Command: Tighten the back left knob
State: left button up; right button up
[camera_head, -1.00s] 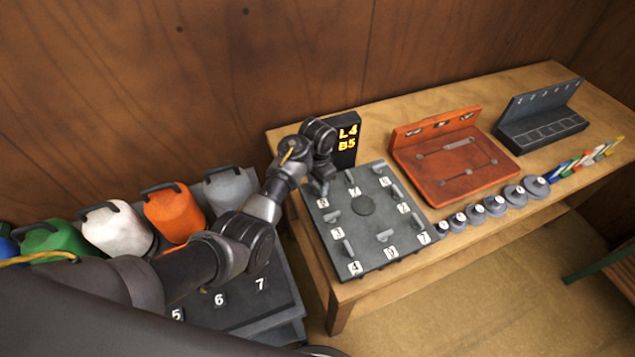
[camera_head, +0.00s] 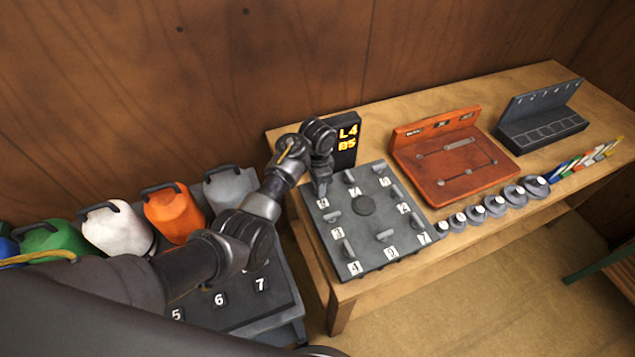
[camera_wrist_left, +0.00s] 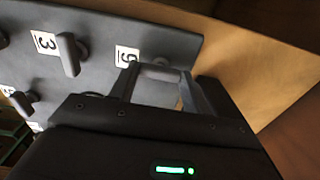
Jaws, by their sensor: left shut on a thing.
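A grey panel (camera_head: 372,248) with several numbered knobs lies on the wooden bench. My left gripper (camera_head: 322,190) points down at the panel's back left corner and covers the back left knob in the head view. In the left wrist view, the fingers (camera_wrist_left: 161,84) are shut around the back left knob (camera_wrist_left: 160,71), beside its white number label (camera_wrist_left: 127,56). The neighbouring knob labelled 3 (camera_wrist_left: 68,54) stands apart from the gripper. My right gripper is in neither view.
A dark display (camera_head: 347,138) with orange characters, its top line L4, stands just behind the gripper. An orange board (camera_head: 440,185) is right of the panel. Several grey round weights (camera_head: 495,206) line the bench's front. Coloured jugs (camera_head: 174,214) stand at left.

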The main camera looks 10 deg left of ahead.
pick_arm(q)
jog(key=shift+r, duration=0.1)
jog(key=o, duration=1)
